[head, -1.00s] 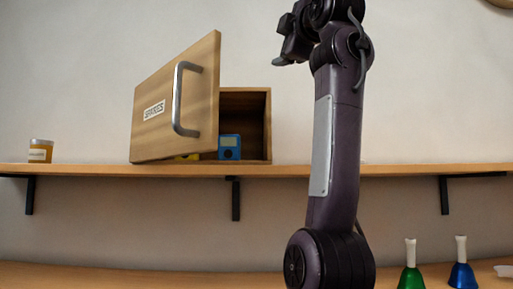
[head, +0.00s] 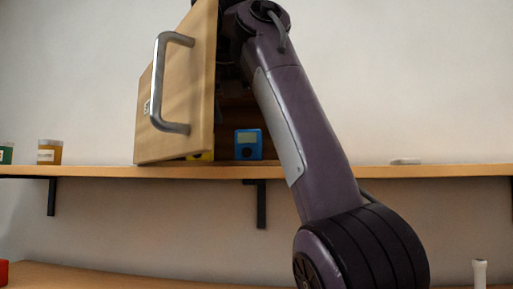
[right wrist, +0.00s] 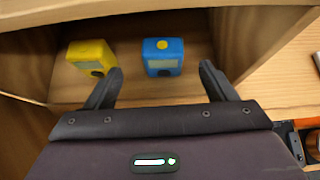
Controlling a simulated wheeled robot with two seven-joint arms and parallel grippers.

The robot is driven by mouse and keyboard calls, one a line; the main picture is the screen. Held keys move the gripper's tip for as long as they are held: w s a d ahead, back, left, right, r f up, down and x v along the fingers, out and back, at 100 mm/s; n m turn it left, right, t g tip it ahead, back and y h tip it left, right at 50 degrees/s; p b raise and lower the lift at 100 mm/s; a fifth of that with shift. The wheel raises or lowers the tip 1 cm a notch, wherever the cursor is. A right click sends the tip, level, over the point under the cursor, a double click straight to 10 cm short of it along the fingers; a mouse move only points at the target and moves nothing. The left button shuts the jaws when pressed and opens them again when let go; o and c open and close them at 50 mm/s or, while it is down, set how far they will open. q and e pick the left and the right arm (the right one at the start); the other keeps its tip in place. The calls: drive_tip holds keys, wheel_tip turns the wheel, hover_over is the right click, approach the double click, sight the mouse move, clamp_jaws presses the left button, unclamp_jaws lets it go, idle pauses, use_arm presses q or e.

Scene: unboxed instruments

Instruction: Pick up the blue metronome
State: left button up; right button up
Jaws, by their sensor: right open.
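The blue metronome (head: 248,144) stands on the floor of an open wooden box on the shelf, with a small display on its front. In the right wrist view the blue metronome (right wrist: 163,57) shows from above with a yellow button on top. My right gripper (right wrist: 161,68) is open, its fingers spread to either side of the blue metronome in that view, not closed on it. In the head view its fingers are hidden behind the door and arm. My left gripper is not in view.
A yellow device (right wrist: 91,57) stands left of the metronome, near my left-hand finger in the wrist view. The box door (head: 178,85) with its metal handle (head: 160,85) is open. Jars (head: 49,152) stand on the shelf (head: 330,172) at left. A white bell handle (head: 479,272) shows below.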

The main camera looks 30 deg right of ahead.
sight(247, 131)
drive_tip(key=shift+w+d+f, duration=0.3)
drive_tip(key=shift+d+f, duration=0.1)
drive_tip(key=shift+d, duration=0.1)
drive_tip(key=shift+w+d+f, duration=0.25)
drive_tip(key=shift+d+f, duration=0.1)
drive_tip(key=shift+d, duration=0.15)
drive_tip(key=p+x, duration=0.1)
drive_tip(key=x, duration=0.2)
drive_tip(key=shift+w+a+p, duration=0.1)
drive_tip(key=shift+w+p, duration=0.3)
drive_tip(key=shift+w+f, duration=0.15)
drive_tip(key=shift+f, duration=0.05)
drive_tip(key=shift+d, duration=0.2)
drive_tip(key=shift+s, duration=0.25)
drive_tip(key=shift+a, duration=0.1)
drive_tip(key=c, duration=0.5)
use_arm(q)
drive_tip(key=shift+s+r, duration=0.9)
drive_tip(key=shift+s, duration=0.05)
use_arm(e)
drive_tip(key=c, duration=0.6)
drive_tip(key=shift+w, duration=0.1)
